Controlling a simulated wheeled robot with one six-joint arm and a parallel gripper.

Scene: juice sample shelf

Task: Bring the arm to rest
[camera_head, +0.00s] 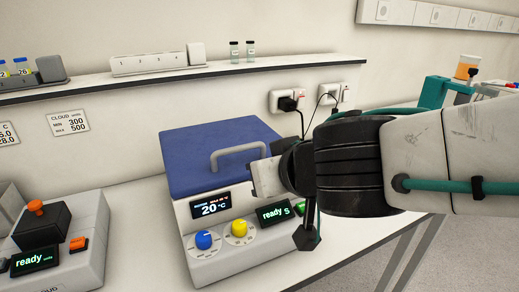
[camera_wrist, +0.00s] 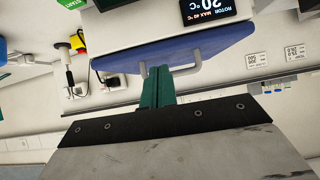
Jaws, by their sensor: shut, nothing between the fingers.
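My arm (camera_head: 350,168) reaches in from the right in the head view, its wrist end in front of the blue-lidded device (camera_head: 195,165). My gripper (camera_wrist: 157,72) shows in the wrist view as two teal fingers pressed together, with nothing between them. The fingertips overlap the grey lid handle (camera_wrist: 185,70) in that view; I cannot tell whether they touch it. In the head view the fingers are mostly hidden by the wrist. The device's lid is down, and its displays read 20 °C and "ready 5".
A second device (camera_head: 75,245) with an orange knob stands at the left, its display reading "ready". A wall shelf (camera_head: 180,75) holds two small vials (camera_head: 242,51) and racks. Plugged wall sockets (camera_head: 308,98) are behind my wrist. A teal stand (camera_head: 435,92) is at the right.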

